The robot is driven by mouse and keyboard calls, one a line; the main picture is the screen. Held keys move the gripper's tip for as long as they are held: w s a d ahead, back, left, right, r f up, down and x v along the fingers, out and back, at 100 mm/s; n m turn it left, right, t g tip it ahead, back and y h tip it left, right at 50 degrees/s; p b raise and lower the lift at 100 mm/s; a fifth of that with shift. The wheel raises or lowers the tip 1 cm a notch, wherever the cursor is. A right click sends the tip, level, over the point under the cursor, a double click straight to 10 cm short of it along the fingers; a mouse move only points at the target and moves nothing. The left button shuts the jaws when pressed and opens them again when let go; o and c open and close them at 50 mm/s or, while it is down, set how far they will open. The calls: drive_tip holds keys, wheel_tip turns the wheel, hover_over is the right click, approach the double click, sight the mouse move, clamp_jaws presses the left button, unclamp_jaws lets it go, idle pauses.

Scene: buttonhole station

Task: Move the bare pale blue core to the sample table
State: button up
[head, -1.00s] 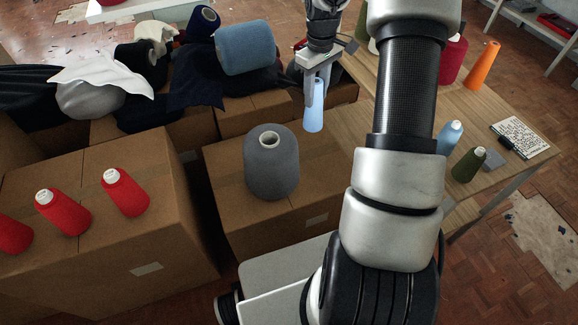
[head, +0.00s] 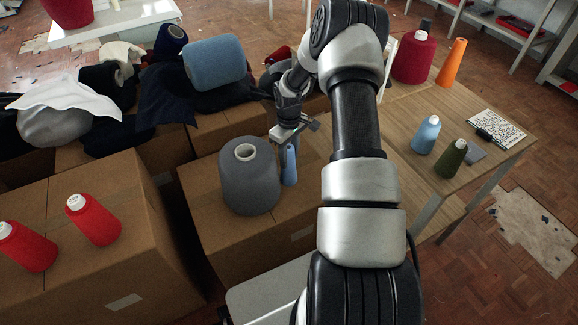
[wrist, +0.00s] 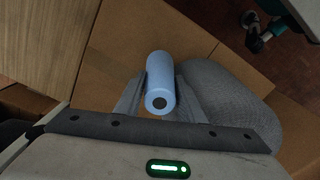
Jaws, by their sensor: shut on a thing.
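The bare pale blue core (head: 289,166) is a slim, smooth tube, gripped near its upper end by my gripper (head: 288,138). It hangs roughly upright close to the right side of a large grey cone of yarn (head: 262,185). In the wrist view the core (wrist: 160,72) lies between the two fingers of my gripper (wrist: 158,88), with a dark hole in its near end. I cannot tell whether it touches the grey cone or the box. A wooden table (head: 402,182), likely the sample table, stands to the right, partly behind my arm.
The table carries a light blue cone (head: 426,136), an olive cone (head: 451,160), a crimson cone (head: 413,60), an orange cone (head: 450,62) and a written card (head: 496,128). Cardboard boxes (head: 240,240) with red cones and cloths fill the left. Bare wood shows between the table's cones.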

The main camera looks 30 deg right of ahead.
sight(289, 164)
drive_tip(key=shift+f+b, duration=0.5)
drive_tip(key=shift+f, duration=1.75)
drive_tip(key=o, duration=1)
